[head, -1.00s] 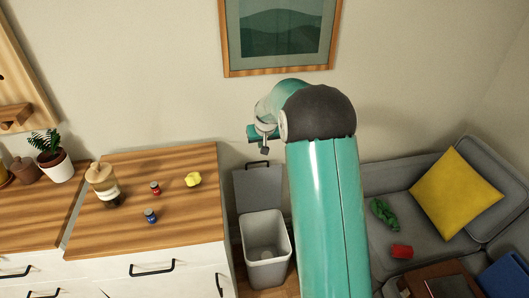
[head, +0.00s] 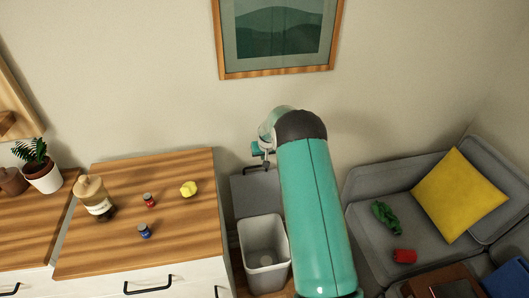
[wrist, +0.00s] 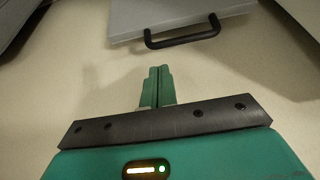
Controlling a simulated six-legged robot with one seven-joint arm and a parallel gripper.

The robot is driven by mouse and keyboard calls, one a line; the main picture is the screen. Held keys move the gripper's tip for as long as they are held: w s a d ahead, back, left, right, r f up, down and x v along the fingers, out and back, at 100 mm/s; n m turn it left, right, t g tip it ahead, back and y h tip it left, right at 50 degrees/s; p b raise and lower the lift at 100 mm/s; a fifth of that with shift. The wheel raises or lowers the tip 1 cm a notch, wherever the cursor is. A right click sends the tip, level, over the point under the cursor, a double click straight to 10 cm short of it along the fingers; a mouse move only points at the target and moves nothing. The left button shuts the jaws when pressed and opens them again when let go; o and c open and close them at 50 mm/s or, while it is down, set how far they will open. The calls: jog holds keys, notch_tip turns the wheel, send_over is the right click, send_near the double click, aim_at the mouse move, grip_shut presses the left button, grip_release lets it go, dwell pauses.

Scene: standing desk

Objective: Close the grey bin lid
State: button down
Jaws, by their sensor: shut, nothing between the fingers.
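The grey bin (head: 265,262) stands on the floor to the right of the wooden-topped cabinet, and I can see into its open top. Its grey lid (head: 255,192) is open, standing up behind the bin near the wall. The lid also shows at the top of the wrist view (wrist: 170,14), with its black handle (wrist: 183,35) on the edge facing my gripper. My gripper (wrist: 160,72) is shut and empty, its fingertips apart from the handle. In the head view my gripper (head: 262,165) is by the lid's upper edge; the handle there is partly hidden.
The cabinet top (head: 180,225) holds a jar (head: 96,200), a red bottle (head: 150,201), a blue bottle (head: 144,232) and a yellow object (head: 188,189). A grey sofa (head: 365,185) stands to the right. A framed picture (head: 278,40) hangs on the wall above.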

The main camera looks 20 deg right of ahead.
jog(key=x, duration=0.5)
jog(key=shift+s, duration=0.2)
